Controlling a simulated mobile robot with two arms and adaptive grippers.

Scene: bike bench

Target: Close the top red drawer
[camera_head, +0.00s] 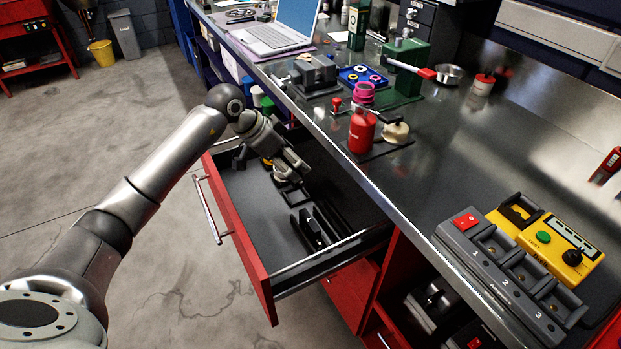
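The top red drawer (236,232) is pulled well out from under the workbench. Its red front faces left and carries a long metal bar handle (208,210). The grey drawer floor shows, with several dark parts lying in it. My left arm comes in from the left and reaches over the drawer's far side. My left gripper (292,168) is over the far inner part of the drawer, on the bench side of the red front and apart from the handle. Its fingers are small and dark here, and I cannot tell how far apart they are. My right gripper is out of view.
The metal bench top (425,175) runs beside the drawer, holding a laptop (278,27), a red bottle (362,131) and a yellow tester (545,240). An open compartment with dark parts (435,303) lies below the bench. The floor (150,245) left of the drawer is clear.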

